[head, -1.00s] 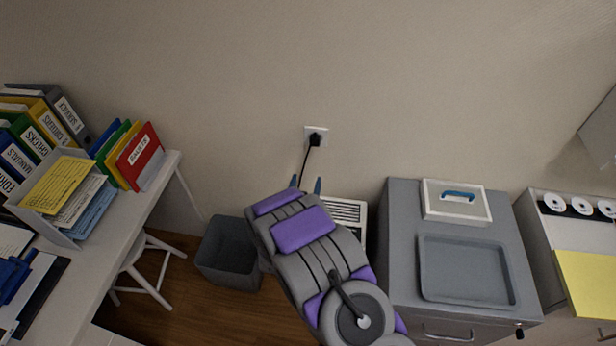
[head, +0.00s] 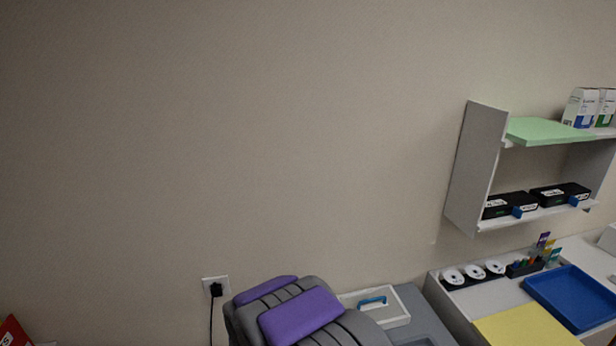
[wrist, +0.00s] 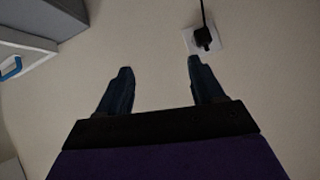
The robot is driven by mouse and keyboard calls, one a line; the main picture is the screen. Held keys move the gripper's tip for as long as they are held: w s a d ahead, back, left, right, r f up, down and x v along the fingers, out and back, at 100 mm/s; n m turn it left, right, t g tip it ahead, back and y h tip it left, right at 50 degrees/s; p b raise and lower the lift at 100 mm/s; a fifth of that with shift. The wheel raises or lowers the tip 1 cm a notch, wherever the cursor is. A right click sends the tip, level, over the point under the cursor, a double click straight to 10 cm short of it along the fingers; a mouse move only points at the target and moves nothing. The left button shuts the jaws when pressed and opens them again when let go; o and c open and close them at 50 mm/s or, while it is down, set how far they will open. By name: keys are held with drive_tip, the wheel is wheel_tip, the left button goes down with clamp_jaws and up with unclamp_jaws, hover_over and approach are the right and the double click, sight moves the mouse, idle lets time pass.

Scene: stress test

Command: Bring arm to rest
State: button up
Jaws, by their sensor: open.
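My gripper (wrist: 158,75) shows in the wrist view, with its two dark blue fingers apart and nothing between them. It faces the bare wall. A black plug in a white wall socket (wrist: 203,38) shows just beyond the right finger. In the head view my grey and purple arm rises from the bottom middle and hides the gripper. The socket (head: 215,288) is left of the arm there.
A grey cabinet (head: 432,318) with a white blue-handled box (head: 398,313) stands right of my arm. Farther right are a yellow sheet (head: 525,327), a blue tray (head: 575,298) and a wall shelf (head: 475,165) with black boxes. The wall above my arm is clear.

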drive_tip(key=s+d+r+g+h, duration=0.1)
drive_tip(key=s+d+r+g, duration=0.3)
drive_tip(key=s+d, duration=0.6)
drive_tip(key=s+d+r+g+h, duration=0.1)
drive_tip(key=s+d+r+g, duration=0.3)
drive_tip(key=s+d, duration=0.5)
drive_tip(key=s+d+r+g+h, duration=0.1)
drive_tip(key=s+d+r+g, duration=0.3)
drive_tip(key=s, duration=1.7)
drive_tip(key=d+r, duration=0.3)
drive_tip(key=d, duration=0.3)
drive_tip(key=shift+d+m, duration=0.35)
drive_tip(key=shift+m, duration=0.05)
